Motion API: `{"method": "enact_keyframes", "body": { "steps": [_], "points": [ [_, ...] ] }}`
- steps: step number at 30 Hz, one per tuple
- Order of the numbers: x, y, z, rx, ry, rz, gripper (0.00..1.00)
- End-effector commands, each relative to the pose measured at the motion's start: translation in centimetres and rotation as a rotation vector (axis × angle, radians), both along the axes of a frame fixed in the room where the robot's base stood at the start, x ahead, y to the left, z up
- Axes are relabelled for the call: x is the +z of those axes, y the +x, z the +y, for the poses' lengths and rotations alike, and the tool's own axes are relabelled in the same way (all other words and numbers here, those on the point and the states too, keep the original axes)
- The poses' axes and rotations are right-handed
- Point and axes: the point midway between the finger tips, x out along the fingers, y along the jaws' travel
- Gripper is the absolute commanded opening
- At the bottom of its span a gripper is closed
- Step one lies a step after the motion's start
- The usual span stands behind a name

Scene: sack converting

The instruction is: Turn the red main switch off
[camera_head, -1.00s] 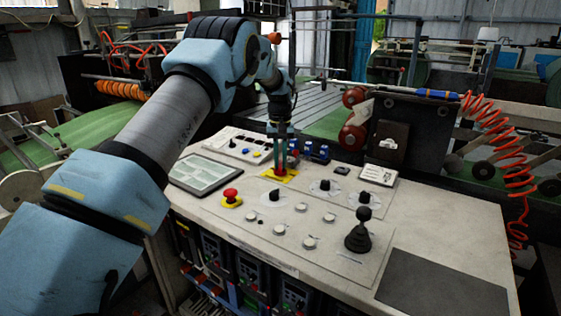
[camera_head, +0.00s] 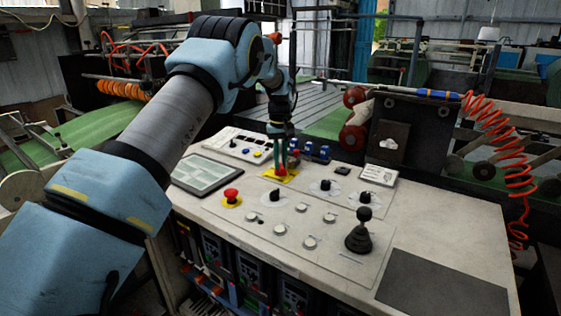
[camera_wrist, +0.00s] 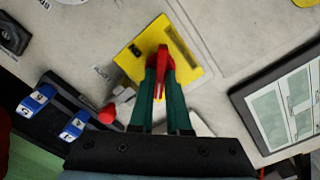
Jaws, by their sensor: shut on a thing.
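The red main switch (camera_wrist: 157,55) sits on a square yellow plate (camera_wrist: 187,45) on the console top. In the head view the yellow plate (camera_head: 291,176) lies near the back of the console, and the red switch (camera_head: 282,171) shows at the fingertips. My gripper (camera_wrist: 160,72) points down with its green fingers on either side of the red handle, shut on it. In the head view my gripper (camera_head: 281,164) comes down from above. The fingers hide part of the switch, and its marked position cannot be read.
A red mushroom button (camera_head: 231,194) on a yellow base stands to the front left. A screen panel (camera_head: 207,173) lies at left, blue switches (camera_head: 317,152) stand just behind, black knobs (camera_head: 325,186) to the right, and a black joystick (camera_head: 361,232) at front right.

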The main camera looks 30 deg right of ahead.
Motion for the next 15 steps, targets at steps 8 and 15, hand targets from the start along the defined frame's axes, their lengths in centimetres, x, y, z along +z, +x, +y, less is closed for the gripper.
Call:
{"method": "enact_keyframes", "body": {
  "steps": [8,15],
  "points": [
    [0.08,0.07,-0.03,0.0,-0.001,-0.002,0.43],
    [0.05,0.03,-0.01,0.0,-0.001,-0.001,0.45]
  ]
}}
